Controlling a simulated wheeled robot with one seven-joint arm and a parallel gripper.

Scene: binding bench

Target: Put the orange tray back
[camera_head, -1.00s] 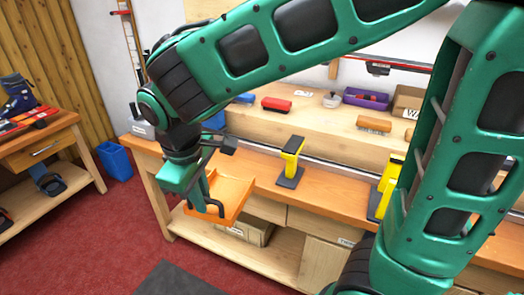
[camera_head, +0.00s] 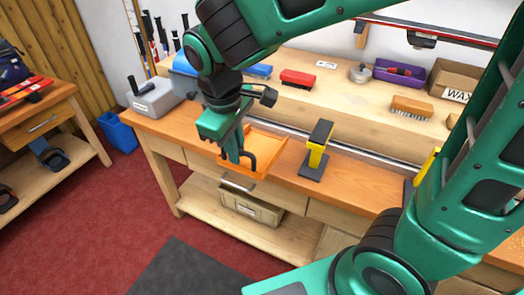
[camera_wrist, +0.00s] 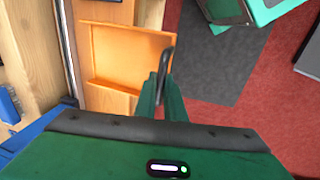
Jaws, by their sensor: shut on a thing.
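The orange tray (camera_head: 262,141) is a shallow, square, open tray and looks empty. In the head view it is at the front edge of the bench (camera_head: 355,188), left of the yellow and black stand. My gripper (camera_head: 236,158) is shut on the tray's near side, close to a dark curved part. In the wrist view the tray (camera_wrist: 125,58) lies beyond my gripper (camera_wrist: 164,100), over or on the wooden top and reaching past its edge. I cannot tell whether its underside touches the bench. The fingertips are partly hidden.
A yellow and black stand (camera_head: 317,150) is right of the tray. A grey box (camera_head: 155,98) stands at the bench's left end. A red brush (camera_head: 297,79), a purple bin (camera_head: 399,73) and a wax box (camera_head: 455,80) are on the raised back shelf.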

